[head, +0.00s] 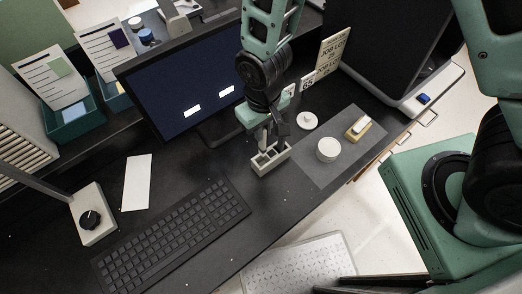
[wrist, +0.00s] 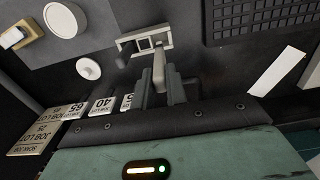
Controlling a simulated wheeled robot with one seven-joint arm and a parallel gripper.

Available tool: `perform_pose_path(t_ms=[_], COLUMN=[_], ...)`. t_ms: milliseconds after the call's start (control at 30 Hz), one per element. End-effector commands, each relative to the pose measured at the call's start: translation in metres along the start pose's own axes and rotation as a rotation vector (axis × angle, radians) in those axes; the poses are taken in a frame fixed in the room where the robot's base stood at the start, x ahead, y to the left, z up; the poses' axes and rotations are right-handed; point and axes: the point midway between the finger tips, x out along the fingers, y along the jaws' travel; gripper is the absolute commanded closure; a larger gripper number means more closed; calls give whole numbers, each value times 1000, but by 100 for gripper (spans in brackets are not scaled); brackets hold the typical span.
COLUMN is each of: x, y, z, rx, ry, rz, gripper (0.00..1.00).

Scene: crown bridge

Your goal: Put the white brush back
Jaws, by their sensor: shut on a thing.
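My gripper (head: 268,136) points down over the desk beside the monitor. It is shut on a slim pale brush, which shows between the fingers in the wrist view as the white brush (wrist: 158,66). A small white holder with square compartments (head: 259,171) stands directly below my gripper. In the wrist view the holder (wrist: 167,33) lies just beyond the fingertips. The brush's far end meets or overlaps the holder's near edge in that view. I cannot tell whether it is inside a compartment or above it. The fingers hide much of the brush in the head view.
A grey mat (head: 318,174) to the right bears a round white container (head: 328,149) and a yellow-and-white block (head: 358,129). A white disc (head: 307,120) lies nearby. The monitor (head: 190,80) and upright lot cards (head: 333,52) stand close behind. A keyboard (head: 172,238) lies front left.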

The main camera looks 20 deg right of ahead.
Motion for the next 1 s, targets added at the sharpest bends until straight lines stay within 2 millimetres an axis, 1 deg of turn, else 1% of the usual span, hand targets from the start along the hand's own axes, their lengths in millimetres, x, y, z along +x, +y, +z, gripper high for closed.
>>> perform_pose_path(t_ms=[100,200,367,633,767,1000], x=[18,31,41,73,80,81], y=[0,0,0,0,0,0], z=[1,1,0,1,0,0], rx=[0,0,0,-1,0,0], ry=[-5,-4,-1,-3,-1,0], rz=[2,1,1,1,1,0], gripper=[100,100,100,100,100,100])
